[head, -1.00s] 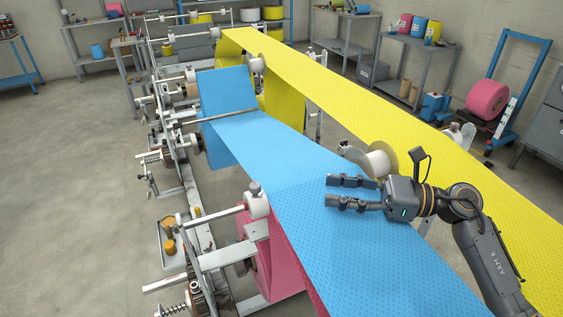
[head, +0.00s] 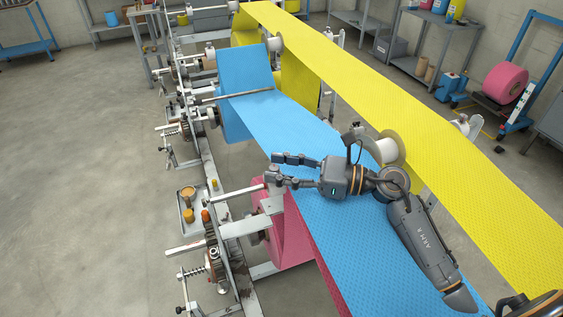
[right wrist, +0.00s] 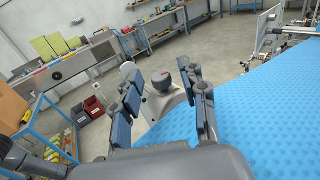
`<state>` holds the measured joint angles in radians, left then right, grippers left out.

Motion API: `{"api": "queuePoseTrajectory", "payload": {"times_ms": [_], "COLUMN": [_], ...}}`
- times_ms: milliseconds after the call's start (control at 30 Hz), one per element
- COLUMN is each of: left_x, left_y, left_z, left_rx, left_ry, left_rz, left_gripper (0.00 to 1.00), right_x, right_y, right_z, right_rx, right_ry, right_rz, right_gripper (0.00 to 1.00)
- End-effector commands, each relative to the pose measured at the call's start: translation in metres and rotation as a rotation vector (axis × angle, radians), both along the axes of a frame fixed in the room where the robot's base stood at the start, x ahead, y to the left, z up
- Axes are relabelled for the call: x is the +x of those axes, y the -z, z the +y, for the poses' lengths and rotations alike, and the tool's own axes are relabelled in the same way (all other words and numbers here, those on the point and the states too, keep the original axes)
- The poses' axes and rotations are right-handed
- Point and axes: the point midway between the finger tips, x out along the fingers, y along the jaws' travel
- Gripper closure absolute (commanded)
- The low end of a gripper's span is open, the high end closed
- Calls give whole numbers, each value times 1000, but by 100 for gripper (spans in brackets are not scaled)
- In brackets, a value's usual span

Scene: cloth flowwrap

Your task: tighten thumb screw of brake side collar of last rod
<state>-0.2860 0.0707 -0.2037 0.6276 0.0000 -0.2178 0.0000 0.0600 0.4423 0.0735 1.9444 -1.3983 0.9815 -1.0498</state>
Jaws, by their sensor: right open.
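My right gripper (head: 275,169) is open at the left edge of the blue dimpled web (head: 258,117), its fingers pointing left. The left gripper is not in view.
The yellow web (head: 430,115) runs along the right, above a white roller (head: 379,150). A pink roll (head: 290,235) hangs beneath the blue web. A small tray (head: 188,214) with orange parts is fixed left of the frame. The floor at left is clear.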

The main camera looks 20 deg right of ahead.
Motion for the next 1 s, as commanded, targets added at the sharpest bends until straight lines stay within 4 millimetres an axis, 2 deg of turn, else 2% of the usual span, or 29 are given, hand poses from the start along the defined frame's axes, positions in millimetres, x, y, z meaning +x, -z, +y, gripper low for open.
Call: {"api": "queuePoseTrajectory", "payload": {"times_ms": [233, 267, 433, 467, 767, 1000], "left_x": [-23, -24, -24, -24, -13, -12], "left_y": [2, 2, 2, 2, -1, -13], "left_z": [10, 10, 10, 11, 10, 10], "left_rx": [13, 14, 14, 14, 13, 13], "left_ry": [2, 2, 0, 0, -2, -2], "left_rz": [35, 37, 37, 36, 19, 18], "left_gripper": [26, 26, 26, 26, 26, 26], "right_x": [1, 1, 0, 0, 0, -3], "right_y": [0, 0, 0, 0, 1, -2], "right_z": [1, 1, 0, 0, 1, 2], "right_rx": [0, 0, 0, 0, -1, 0], "right_ry": [1, 1, 1, 0, 24, 142], "right_rz": [0, 0, 0, 0, 3, 4], "right_gripper": [57, 61, 96, 100, 100, 100]}}
